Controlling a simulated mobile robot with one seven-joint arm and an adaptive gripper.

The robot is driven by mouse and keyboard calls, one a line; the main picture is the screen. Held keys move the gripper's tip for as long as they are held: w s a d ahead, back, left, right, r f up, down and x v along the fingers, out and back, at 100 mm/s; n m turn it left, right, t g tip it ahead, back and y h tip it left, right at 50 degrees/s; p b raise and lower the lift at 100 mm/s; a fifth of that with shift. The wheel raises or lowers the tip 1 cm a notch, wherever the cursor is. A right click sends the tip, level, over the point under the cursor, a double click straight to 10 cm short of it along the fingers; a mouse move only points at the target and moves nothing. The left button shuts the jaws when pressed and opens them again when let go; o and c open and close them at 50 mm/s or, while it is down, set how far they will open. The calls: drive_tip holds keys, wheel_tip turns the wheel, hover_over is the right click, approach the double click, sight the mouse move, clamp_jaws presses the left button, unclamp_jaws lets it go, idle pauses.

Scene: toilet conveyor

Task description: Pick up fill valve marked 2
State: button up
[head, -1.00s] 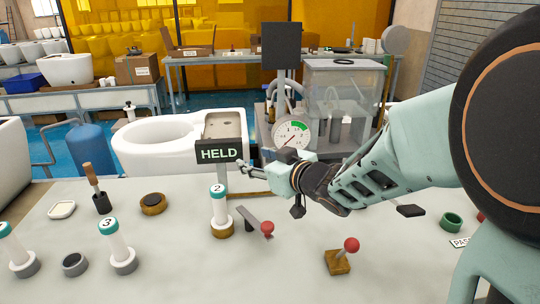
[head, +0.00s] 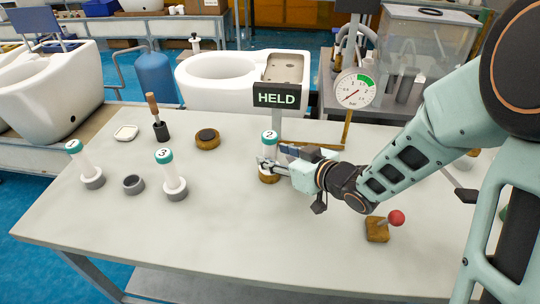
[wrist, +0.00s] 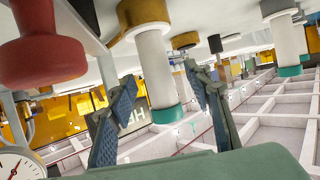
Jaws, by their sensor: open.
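The fill valve marked 2 (head: 268,147) is a white upright tube with a teal cap, standing in a brass-coloured base on the table, just in front of the HELD sign. My gripper (head: 266,166) is at its lower body, coming from the right, and partly hides it. In the wrist view, which is upside down, the white tube (wrist: 154,65) shows between the two spread fingers of my gripper (wrist: 160,74). The fingers are open, with gaps seen beside the tube; whether either touches it I cannot tell.
A red knob (wrist: 40,47) looms close beside my gripper. The valve marked 3 (head: 173,175), another capped valve (head: 83,165) and an empty grey ring (head: 133,184) are to the left. The HELD sign (head: 277,97) stands behind.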

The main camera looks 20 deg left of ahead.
sight(274, 154)
drive_tip(key=x, duration=0.3)
drive_tip(key=shift+w+f, duration=0.1)
drive_tip(key=shift+w, duration=0.1)
clamp_jaws()
